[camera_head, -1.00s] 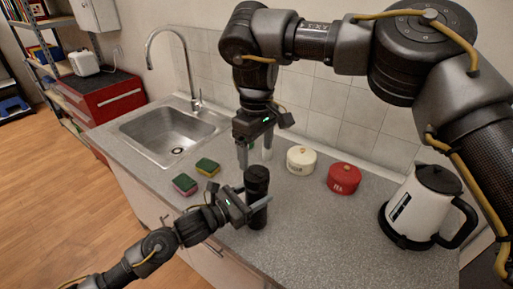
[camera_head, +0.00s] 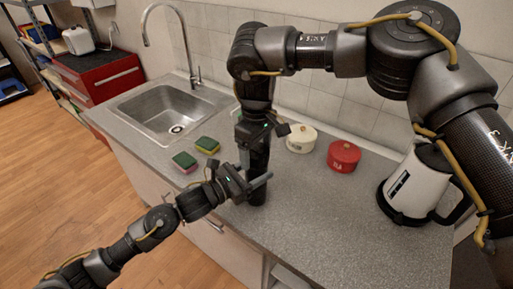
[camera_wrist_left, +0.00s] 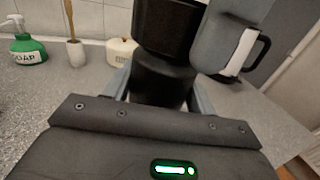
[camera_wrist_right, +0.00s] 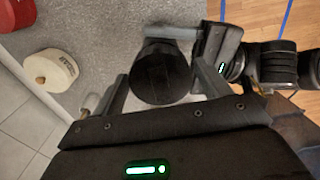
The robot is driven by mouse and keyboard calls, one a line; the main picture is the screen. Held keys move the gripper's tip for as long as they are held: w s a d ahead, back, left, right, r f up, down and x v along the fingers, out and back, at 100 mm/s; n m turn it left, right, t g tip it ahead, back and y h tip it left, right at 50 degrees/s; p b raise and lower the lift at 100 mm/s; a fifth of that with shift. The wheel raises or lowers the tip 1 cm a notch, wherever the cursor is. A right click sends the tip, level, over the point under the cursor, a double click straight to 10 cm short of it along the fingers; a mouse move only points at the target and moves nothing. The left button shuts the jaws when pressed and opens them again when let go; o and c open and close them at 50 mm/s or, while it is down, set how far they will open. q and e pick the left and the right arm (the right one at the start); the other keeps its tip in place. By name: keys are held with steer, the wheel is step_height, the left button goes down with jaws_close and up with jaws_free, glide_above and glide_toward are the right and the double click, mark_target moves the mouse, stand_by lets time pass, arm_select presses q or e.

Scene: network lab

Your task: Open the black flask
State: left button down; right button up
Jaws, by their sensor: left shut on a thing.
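The black flask (camera_head: 259,167) stands upright on the grey counter. My left gripper (camera_head: 256,184) is shut on its lower body; the left wrist view shows the fingers on both sides of the flask (camera_wrist_left: 162,88). My right gripper (camera_head: 256,140) is right above, pointing down at the flask's top, and hides it in the head view. In the right wrist view the round black top of the flask (camera_wrist_right: 160,72) lies between the spread fingers, with a gap visible on the left finger's side.
A cream canister (camera_head: 301,139) and a red canister (camera_head: 343,156) stand behind and right of the flask. A white kettle (camera_head: 413,187) is farther right. Two sponges (camera_head: 207,145) lie left, near the sink (camera_head: 172,108). The front counter to the right is clear.

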steer(key=c, duration=0.9)
steer(key=shift+o, duration=0.2)
steer(key=n, duration=0.5)
steer(key=shift+n, duration=0.4)
steer(key=n, duration=1.4)
steer(key=shift+r+n, duration=0.1)
steer(key=shift+n, duration=0.2)
steer(key=n, duration=0.2)
steer(key=shift+n, duration=0.4)
steer(key=n, duration=0.4)
steer(key=shift+n, duration=0.4)
steer(key=n, duration=0.2)
steer(key=shift+n, duration=0.4)
steer(key=n, duration=1.6)
steer(key=shift+r, duration=0.1)
steer(key=n, duration=0.7)
